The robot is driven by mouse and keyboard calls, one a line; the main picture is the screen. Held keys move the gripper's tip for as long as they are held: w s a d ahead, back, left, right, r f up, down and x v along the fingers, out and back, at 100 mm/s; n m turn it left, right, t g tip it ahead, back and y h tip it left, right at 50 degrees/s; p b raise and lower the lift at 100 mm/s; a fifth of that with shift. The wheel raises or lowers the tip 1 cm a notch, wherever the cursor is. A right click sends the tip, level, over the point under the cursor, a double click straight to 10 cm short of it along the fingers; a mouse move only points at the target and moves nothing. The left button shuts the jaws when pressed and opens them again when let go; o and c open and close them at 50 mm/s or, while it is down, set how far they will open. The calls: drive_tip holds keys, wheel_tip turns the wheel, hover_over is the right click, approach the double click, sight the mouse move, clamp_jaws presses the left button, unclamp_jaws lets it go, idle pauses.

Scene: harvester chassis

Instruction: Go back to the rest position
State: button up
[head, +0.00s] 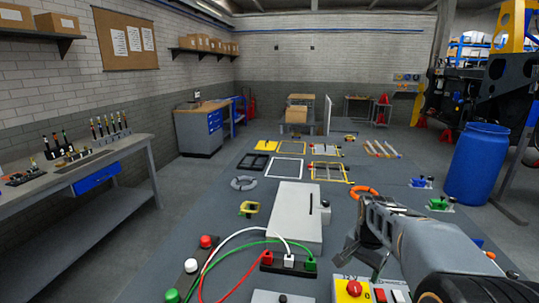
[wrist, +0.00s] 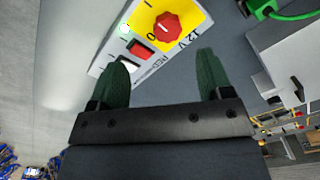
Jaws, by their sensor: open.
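My gripper (head: 362,256) hangs at the right of the work mat in the head view, at the end of my arm, which comes in from the lower right. In the wrist view my gripper (wrist: 162,66) shows two dark green fingers spread wide apart with nothing between them. The fingers look apart from the knob.
The panel's red knob (head: 353,287) shows below my gripper in the head view. A grey box (head: 294,215) stands left of my gripper, with red, white and green cables in front. A blue barrel (head: 477,165) stands at the right. A workbench (head: 85,165) runs along the left.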

drive_tip(key=s+a+n+t, duration=0.1)
drive_tip(key=s+a+n, duration=0.3)
drive_tip(key=s, duration=0.2)
drive_tip(key=s+a+n+t, duration=0.2)
drive_tip(key=s+a+n, duration=0.2)
drive_tip(key=s, duration=0.3)
drive_tip(key=shift+s+n, duration=0.3)
drive_tip(key=shift+n, duration=0.5)
drive_tip(key=shift+s+a+r+t, duration=0.1)
drive_tip(key=shift+a+r+t, duration=0.2)
drive_tip(key=shift+r, duration=0.25)
drive_tip(key=shift+c, duration=0.3)
